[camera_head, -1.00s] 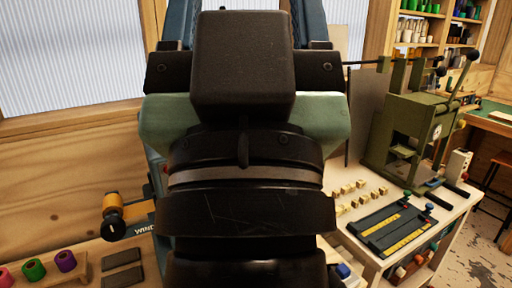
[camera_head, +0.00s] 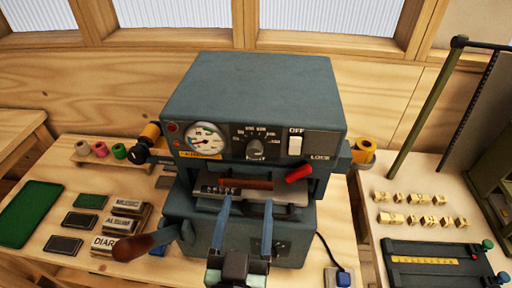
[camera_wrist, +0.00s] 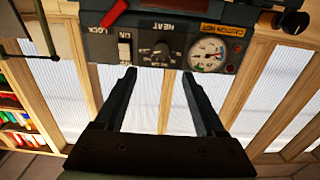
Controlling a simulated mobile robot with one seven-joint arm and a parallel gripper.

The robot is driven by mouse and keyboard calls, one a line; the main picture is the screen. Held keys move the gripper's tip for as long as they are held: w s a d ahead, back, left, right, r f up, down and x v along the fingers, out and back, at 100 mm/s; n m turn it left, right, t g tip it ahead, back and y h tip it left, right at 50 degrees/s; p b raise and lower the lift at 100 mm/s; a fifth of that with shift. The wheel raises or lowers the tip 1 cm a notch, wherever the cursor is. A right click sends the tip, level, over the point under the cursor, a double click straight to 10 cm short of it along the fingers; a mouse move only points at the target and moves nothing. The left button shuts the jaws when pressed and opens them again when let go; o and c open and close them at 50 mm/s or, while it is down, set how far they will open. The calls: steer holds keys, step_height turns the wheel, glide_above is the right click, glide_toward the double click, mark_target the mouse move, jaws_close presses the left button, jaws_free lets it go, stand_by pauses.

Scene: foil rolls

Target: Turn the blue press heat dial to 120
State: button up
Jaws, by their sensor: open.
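The blue press (camera_head: 250,85) stands on the table in the middle of the head view. Its heat dial (camera_head: 255,147) is a dark round knob in the front panel, between the round gauge (camera_head: 205,140) and the white switch (camera_head: 296,145). The dial's setting is too small to read. My gripper (camera_head: 247,187) is open and empty, in front of the press and lower in the picture than the dial. In the wrist view, the dial (camera_wrist: 158,51) shows beyond the open fingertips (camera_wrist: 159,72), roughly centred between them. The fingers appear apart from it.
A red lever (camera_head: 299,173) sticks out right of the dial. A wooden-handled lever (camera_head: 135,246) projects at the press's lower left. Type blocks (camera_head: 122,225) and a green tray (camera_head: 30,212) lie left; small blocks (camera_head: 420,210) and a composing frame (camera_head: 432,262) lie right.

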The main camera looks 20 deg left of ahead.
mark_target(254, 155)
steer(key=p+x, duration=0.4)
steer(key=x, duration=0.7)
steer(key=shift+a, duration=0.2)
steer(key=shift+x, duration=0.8)
steer(key=shift+f, duration=0.1)
jaws_close()
